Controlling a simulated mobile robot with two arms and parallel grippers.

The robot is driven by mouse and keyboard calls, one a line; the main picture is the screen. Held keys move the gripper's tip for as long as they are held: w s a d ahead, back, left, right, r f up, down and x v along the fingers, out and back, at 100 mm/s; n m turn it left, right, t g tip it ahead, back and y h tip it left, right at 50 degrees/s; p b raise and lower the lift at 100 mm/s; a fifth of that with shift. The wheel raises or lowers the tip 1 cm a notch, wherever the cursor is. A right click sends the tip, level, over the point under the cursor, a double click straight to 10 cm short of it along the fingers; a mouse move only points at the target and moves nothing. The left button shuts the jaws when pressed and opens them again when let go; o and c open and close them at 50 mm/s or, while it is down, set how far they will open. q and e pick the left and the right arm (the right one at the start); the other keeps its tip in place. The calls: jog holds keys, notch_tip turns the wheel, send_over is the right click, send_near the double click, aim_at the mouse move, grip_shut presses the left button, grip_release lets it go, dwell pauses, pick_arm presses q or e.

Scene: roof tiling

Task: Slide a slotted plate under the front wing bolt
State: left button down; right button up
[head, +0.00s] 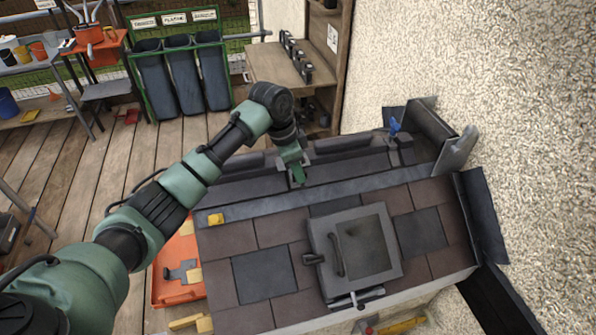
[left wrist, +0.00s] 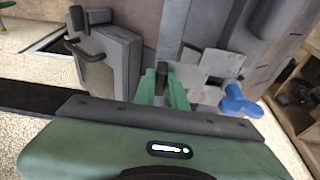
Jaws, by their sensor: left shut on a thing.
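My left gripper (head: 298,178) is over the dark upper part of the small tiled roof, left of the blue wing bolt (head: 394,126). In the left wrist view its green fingers (left wrist: 164,84) are closed on a small dark piece (left wrist: 163,74), mostly hidden; I cannot tell if it is a slotted plate. To their right is a pale grey plate (left wrist: 205,70) with dark openings, near the blue wing bolt (left wrist: 238,102). I cannot tell whether plate and bolt touch. Another grey slotted-looking piece (head: 182,272) lies in the orange tray. My right gripper is not in view.
A grey hatch (head: 357,252) with a handle stands up from the brown tiles. The orange tray (head: 162,292) is beside the roof. A pale upright piece (head: 457,150) stands near the rough wall (head: 470,60).

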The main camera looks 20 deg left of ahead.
pick_arm(q)
jog(key=shift+w+a, duration=0.2)
jog(key=shift+w, duration=0.15)
jog(key=shift+w+a+f, duration=0.1)
jog(key=shift+w+a, duration=0.05)
jog(key=shift+w, duration=0.05)
jog(key=shift+w+a+f, duration=0.15)
jog(key=shift+w+a, duration=0.1)
jog(key=shift+w, duration=0.15)
dwell(1.2)
jog(key=c, duration=1.4)
grip_release()
jog(key=shift+r, duration=3)
